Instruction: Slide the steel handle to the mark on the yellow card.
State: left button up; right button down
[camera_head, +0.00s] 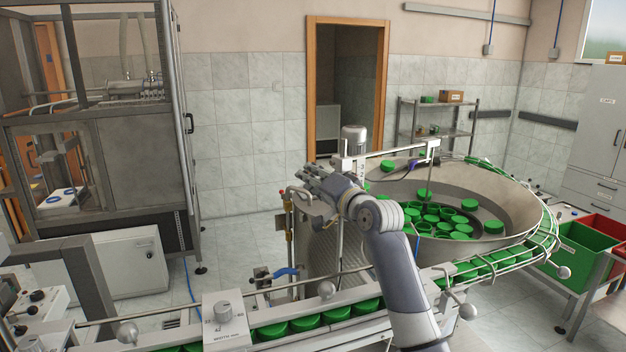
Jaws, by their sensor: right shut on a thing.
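My right arm reaches up from the bottom, and my right gripper (314,188) is at the left side of the feeder bowl, by an upright post. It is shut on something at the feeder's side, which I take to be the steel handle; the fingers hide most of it. I cannot make out the yellow card or its mark. My left gripper is not in view.
The feeder bowl (500,200) holds many green caps (440,215). A conveyor with a row of green caps (305,323) and guide rails runs along the front. A width knob box (224,318) stands at front left. A green bin (562,250) stands at right.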

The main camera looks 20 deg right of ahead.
notch_tip(320, 180, up, 2)
jog(key=shift+d+r, duration=0.1)
jog(key=shift+r, duration=0.15)
jog(key=c, duration=1.3)
grip_release()
jog(key=shift+f, duration=0.1)
jog(key=shift+s+f, duration=0.1)
jog(key=shift+s, duration=0.1)
jog(key=v, duration=1.1)
jog(key=shift+s+d, duration=0.15)
jog(key=shift+s, duration=0.2)
